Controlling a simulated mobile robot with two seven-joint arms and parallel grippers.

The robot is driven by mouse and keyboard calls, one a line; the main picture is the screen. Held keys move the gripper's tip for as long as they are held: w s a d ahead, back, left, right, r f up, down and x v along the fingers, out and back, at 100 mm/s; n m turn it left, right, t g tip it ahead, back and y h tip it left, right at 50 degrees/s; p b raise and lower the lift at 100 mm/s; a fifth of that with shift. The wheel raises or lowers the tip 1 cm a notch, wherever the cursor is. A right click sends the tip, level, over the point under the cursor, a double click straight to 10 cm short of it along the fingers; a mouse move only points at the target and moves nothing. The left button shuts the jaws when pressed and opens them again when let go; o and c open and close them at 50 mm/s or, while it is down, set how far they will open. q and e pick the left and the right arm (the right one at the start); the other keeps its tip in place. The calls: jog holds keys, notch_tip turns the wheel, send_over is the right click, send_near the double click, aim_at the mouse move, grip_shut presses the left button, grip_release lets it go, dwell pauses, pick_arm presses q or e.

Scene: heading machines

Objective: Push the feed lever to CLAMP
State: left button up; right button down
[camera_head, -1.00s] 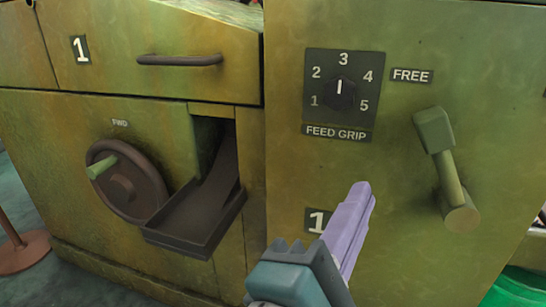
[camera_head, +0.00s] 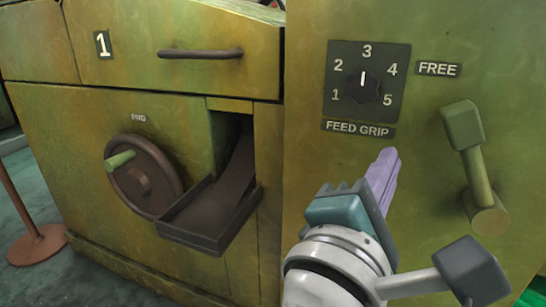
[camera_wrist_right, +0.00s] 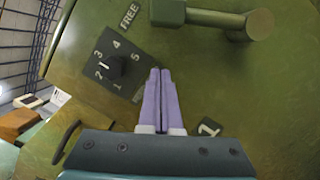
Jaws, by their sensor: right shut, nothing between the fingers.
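The feed lever is a green arm with a block-shaped handle (camera_head: 462,126) and a round pivot (camera_head: 487,214) on the green machine front. It points up and slightly left from its pivot, its handle just below the FREE label (camera_head: 438,69). In the right wrist view the lever (camera_wrist_right: 215,18) lies along the top edge. No CLAMP label is visible. My right gripper (camera_head: 389,155) has its lilac fingers shut and empty, left of the lever and a little below the handle, apart from it in the picture. Its fingers also show together in the wrist view (camera_wrist_right: 160,72). My left gripper is out of view.
A FEED GRIP dial (camera_head: 367,82) sits above my right gripper, its pointer towards 3. A dark tray (camera_head: 208,215) juts out at left, beside a brown handwheel (camera_head: 143,177). A drawer handle (camera_head: 200,53) sits above. Open panel surface lies between fingers and lever.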

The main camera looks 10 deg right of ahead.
aim_at(472, 165)
jog(key=d, duration=0.1)
jog(key=d+r, duration=0.1)
jog(key=d, duration=0.1)
jog(key=d+r+p, duration=0.1)
jog(key=d, duration=0.1)
jog(key=shift+w+d+r, duration=0.15)
jog(key=shift+w+r, duration=0.1)
jog(key=shift+w, duration=0.05)
